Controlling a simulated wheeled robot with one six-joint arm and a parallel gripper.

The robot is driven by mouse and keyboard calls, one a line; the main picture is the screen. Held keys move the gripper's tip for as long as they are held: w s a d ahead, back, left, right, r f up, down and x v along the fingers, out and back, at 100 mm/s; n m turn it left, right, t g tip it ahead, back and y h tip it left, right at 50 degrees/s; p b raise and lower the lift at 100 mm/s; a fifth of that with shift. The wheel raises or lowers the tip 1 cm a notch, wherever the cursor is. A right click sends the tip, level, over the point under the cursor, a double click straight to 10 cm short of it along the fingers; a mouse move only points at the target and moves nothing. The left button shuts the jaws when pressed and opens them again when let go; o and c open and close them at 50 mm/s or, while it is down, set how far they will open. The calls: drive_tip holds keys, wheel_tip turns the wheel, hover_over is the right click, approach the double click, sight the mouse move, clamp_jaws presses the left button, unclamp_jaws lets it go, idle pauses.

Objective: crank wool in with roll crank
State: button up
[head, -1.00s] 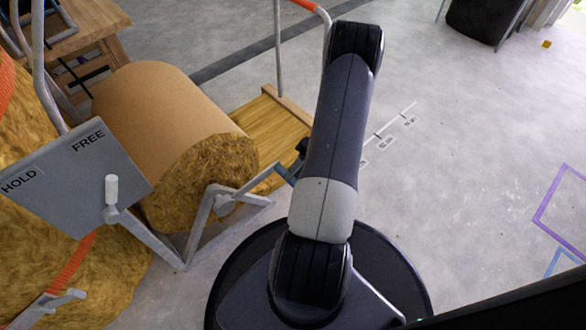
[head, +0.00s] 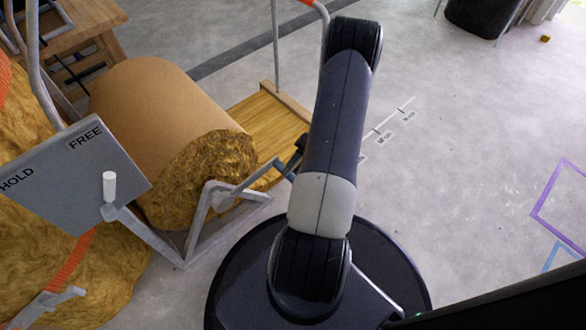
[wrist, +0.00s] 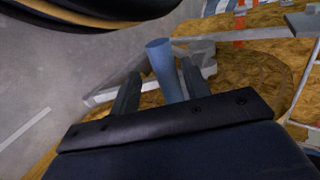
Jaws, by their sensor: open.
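The wool roll (head: 165,110) lies in a grey metal stand, brown-paper covered with a fuzzy yellow end face. The roll crank (head: 252,187) reaches from the middle of that end toward my arm, which hides part of it. In the wrist view the blue crank handle (wrist: 162,62) stands up between the two fingers of my gripper (wrist: 160,85). The fingers are apart, one on each side of the handle. I cannot tell whether either touches it. The roll's wool end (wrist: 245,75) is behind the handle. In the head view my arm mostly hides the gripper.
A grey panel (head: 60,180) marked HOLD and FREE, with a white-knobbed lever (head: 109,187), stands at left. Loose wool (head: 100,280) lies below it. A wooden board (head: 270,122) is behind the roll.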

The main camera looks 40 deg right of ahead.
drive_tip(key=p+v, duration=0.3)
drive_tip(key=v, duration=0.7)
drive_tip(key=shift+d, duration=0.2)
drive_tip(key=shift+c, duration=0.2)
